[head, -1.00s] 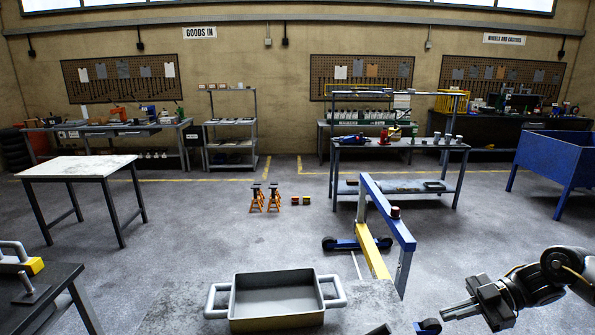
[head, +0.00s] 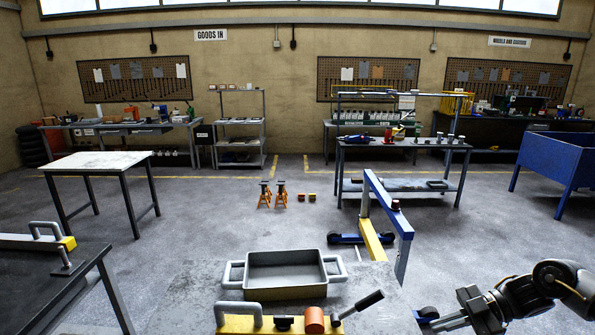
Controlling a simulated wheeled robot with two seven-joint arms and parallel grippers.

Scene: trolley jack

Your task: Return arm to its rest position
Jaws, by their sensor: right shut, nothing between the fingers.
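My right gripper (head: 436,321) is at the bottom right, low beside the right edge of the grey table in front of me. Its fingers are shut and nothing shows between them. Its fingertips lie near a blue wheeled foot (head: 428,312), and I cannot tell whether they touch. My right arm (head: 545,285) bends in from the right edge. My left gripper is not in view. A yellow block (head: 247,325) with a grey handle, an orange cylinder (head: 314,319) and a black-gripped lever (head: 369,301) is at the table's near side, cut off by the bottom edge.
A grey two-handled tray (head: 285,289) stands on the table (head: 190,300). A blue and yellow hoist (head: 388,205) rises just behind it. A dark bench (head: 50,285) is at left, a white-topped table (head: 95,161) beyond. Orange stands (head: 273,195) are on open floor.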

